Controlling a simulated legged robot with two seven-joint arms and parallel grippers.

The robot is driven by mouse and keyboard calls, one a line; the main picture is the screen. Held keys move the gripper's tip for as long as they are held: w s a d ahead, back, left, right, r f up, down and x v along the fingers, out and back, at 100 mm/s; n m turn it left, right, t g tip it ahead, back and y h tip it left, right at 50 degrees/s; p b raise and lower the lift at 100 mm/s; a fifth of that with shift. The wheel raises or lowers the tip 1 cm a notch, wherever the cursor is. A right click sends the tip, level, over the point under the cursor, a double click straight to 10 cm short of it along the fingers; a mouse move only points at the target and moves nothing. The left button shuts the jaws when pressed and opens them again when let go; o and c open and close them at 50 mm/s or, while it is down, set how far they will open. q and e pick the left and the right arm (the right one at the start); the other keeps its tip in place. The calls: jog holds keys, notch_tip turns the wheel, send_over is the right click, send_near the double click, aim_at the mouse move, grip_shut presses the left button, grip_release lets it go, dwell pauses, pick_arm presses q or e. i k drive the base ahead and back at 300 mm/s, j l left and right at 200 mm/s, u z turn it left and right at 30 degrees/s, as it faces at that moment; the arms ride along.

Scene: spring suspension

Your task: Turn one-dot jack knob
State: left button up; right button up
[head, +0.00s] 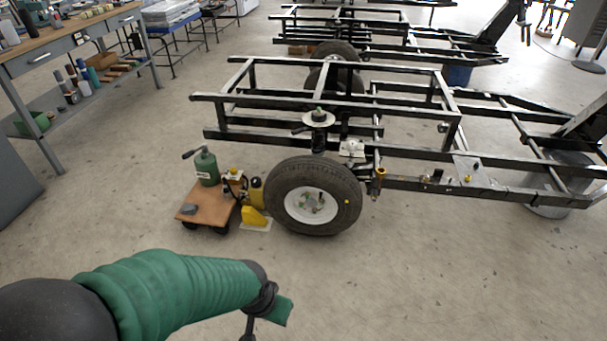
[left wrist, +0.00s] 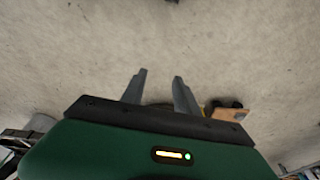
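A green bottle-shaped jack (head: 206,167) with a dark handle stands on a small wooden dolly (head: 192,213) left of the wheel. A smaller yellow-and-dark unit (head: 234,180) sits at the dolly's right edge. I cannot make out a knob with one dot on either. My left arm comes in from the lower left, and its wrist is in front of the dolly, well apart from it. In the left wrist view my left gripper (left wrist: 160,76) has its two fingers apart with nothing between them, over bare floor. My right gripper is not in view.
A trailer wheel (head: 276,210) stands right of the dolly, with a yellow wheel chock (head: 253,217) between them. The black trailer frame (head: 420,99) fills the middle and right. A workbench (head: 75,42) stands at the upper left. The front floor is clear.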

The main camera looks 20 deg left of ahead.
aim_at(255, 182)
jog(key=i+j+z, duration=0.3)
jog(key=j, duration=0.35)
jog(key=i+j+z, duration=0.2)
jog(key=j, duration=0.15)
jog(key=i+j+z, duration=0.15)
jog(key=j, duration=0.2)
jog(key=j+z, duration=0.15)
jog(key=j, duration=0.25)
jog(key=i+j+z, duration=0.15)
jog(key=j, duration=0.25)
jog(key=i+j, duration=0.1)
jog(key=j, duration=0.35)
jog(key=i+j, duration=0.1)
jog(key=j, duration=0.8)
jog(key=i, duration=0.05)
